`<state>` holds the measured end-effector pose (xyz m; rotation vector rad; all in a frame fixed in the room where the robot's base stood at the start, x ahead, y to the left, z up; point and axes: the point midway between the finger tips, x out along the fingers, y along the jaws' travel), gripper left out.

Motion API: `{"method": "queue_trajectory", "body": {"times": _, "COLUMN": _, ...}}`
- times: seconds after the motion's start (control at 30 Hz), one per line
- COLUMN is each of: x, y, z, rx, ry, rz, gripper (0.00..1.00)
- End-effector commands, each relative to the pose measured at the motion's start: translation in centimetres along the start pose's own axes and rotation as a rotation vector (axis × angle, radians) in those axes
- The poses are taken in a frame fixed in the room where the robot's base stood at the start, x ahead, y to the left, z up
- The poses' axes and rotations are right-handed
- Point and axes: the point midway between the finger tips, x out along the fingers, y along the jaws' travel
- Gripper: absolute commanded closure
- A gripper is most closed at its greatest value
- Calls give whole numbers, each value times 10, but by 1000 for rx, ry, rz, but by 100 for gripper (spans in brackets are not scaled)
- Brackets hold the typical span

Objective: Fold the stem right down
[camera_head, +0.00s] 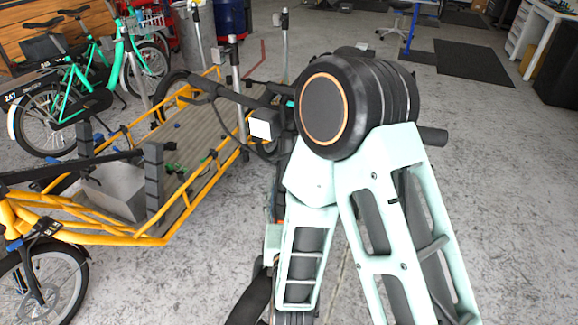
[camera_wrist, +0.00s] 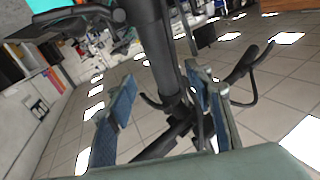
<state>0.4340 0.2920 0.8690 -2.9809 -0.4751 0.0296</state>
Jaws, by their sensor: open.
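In the wrist view a dark, thick stem (camera_wrist: 165,60) runs from the top edge down between the two blue finger pads of my gripper (camera_wrist: 160,108). The pads stand apart on either side of it, and I cannot tell whether either touches. Black handlebars (camera_wrist: 253,66) with cables show at the right, and more dark bars cross below the stem. In the head view black handlebars (camera_head: 232,95) and a white box (camera_head: 262,124) show just left of my arm. My arm hides the stem and my gripper there.
A yellow cargo bike (camera_head: 168,238) with a long flat bed stands at the left. Green bikes (camera_head: 95,95) stand behind it. Upright posts (camera_head: 234,58) rise near the bed. The concrete floor (camera_head: 510,190) at the right is clear, with dark mats (camera_head: 470,62) farther back.

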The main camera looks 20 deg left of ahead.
Motion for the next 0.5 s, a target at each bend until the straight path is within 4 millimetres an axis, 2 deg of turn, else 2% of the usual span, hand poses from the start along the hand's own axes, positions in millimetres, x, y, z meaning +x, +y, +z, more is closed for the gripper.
{"method": "queue_trajectory", "body": {"times": 0.33, "x": 21, "y": 1, "z": 4, "rx": 1, "ry": 5, "rz": -3, "gripper": 53}}
{"method": "queue_trajectory", "body": {"times": 0.5, "x": 58, "y": 1, "z": -1, "rx": 0, "ry": 2, "rz": 1, "gripper": 53}}
